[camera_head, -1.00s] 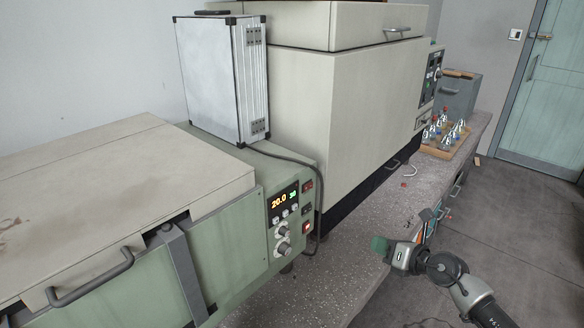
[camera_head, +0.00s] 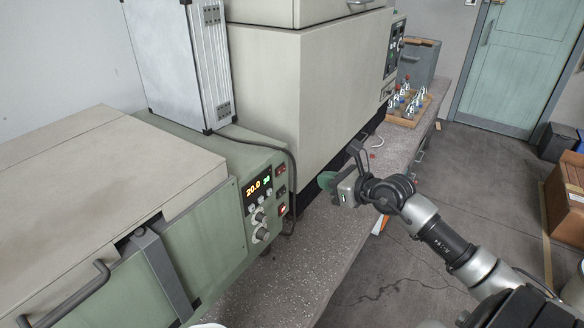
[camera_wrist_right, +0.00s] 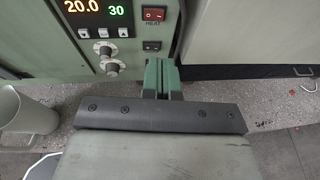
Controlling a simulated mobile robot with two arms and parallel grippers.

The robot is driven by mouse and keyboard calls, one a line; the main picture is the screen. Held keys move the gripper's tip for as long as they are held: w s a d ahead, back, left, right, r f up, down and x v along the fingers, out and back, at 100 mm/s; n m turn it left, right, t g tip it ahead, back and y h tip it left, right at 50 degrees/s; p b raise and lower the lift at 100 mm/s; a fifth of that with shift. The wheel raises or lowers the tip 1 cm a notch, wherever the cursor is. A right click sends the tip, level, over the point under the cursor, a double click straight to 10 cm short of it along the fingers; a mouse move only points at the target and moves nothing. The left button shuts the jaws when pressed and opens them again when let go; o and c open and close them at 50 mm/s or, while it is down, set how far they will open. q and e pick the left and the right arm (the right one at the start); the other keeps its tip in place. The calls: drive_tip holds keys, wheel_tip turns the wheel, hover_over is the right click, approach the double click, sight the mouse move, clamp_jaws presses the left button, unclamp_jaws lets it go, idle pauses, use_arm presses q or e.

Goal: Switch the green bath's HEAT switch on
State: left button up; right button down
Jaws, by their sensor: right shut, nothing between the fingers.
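The green bath (camera_head: 215,215) stands at the left, with its control panel at its right end. The display (camera_head: 258,187) reads 20.0 and 30; it also shows in the right wrist view (camera_wrist_right: 96,11). The HEAT switch (camera_wrist_right: 153,14) is a red rocker with its label just below it; in the head view it is the upper switch (camera_head: 281,170). I cannot tell its position. A dark switch (camera_wrist_right: 151,45) sits below it. My right gripper (camera_head: 325,181) is shut and empty, apart from the panel; its green fingers (camera_wrist_right: 161,77) show below the switches. My left gripper is out of view.
A large beige oven (camera_head: 320,85) stands behind the bath, and a silver case (camera_head: 180,65) rests on top of the bath. A cable hangs beside the panel. A grey-green jug (camera_wrist_right: 28,120) stands on the bench (camera_head: 285,280). A bottle rack (camera_head: 408,110) is farther back.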

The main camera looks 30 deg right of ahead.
sight(285, 168)
drive_tip(key=p+x, duration=0.1)
drive_tip(key=x, duration=0.5)
drive_tip(key=p+x, duration=0.1)
drive_tip(key=x, duration=0.2)
drive_tip(key=shift+w+a+r+p, duration=0.15)
drive_tip(key=shift+w+r+p, duration=0.15)
drive_tip(key=shift+w+r, duration=0.1)
drive_tip(key=shift+x, duration=0.8)
drive_tip(key=shift+w, duration=0.15)
drive_tip(key=shift+r, duration=0.15)
